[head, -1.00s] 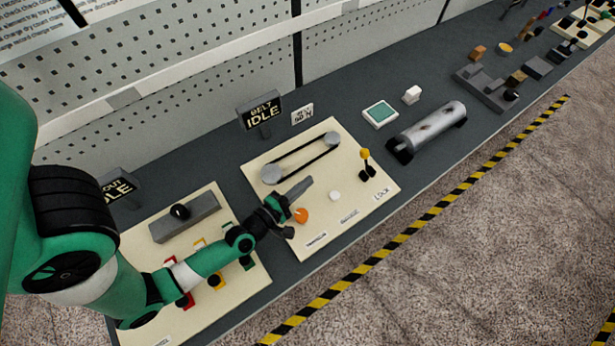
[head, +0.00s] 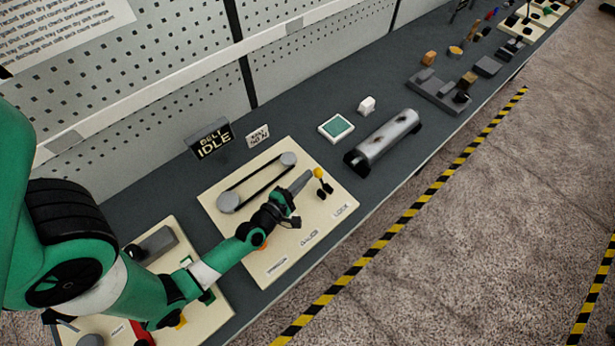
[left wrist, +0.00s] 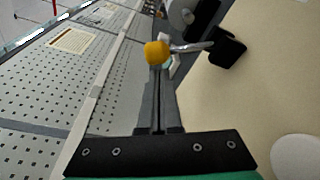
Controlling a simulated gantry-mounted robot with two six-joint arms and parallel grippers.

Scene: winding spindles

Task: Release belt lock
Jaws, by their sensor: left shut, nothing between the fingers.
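The lock lever has a yellow ball knob (head: 319,173) on a thin rod above a black base (head: 327,189), near the LOCK label (head: 341,211) on the cream belt board (head: 262,276). My left gripper (head: 306,176) is shut and empty, its fingertips close beside the yellow knob. In the left wrist view, the knob (left wrist: 156,53) appears right at the tips of the closed fingers (left wrist: 158,75); I cannot tell whether they touch. The metal rod (left wrist: 192,47) runs from the knob to the black base (left wrist: 228,46). My right gripper is not in view.
A belt on two grey pulleys (head: 229,202) lies behind my left gripper. The sign (head: 212,140) reads BELT IDLE. A metal cylinder (head: 387,136) and a green-topped box (head: 336,127) stand beyond the board. An orange knob is partly hidden by my arm.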

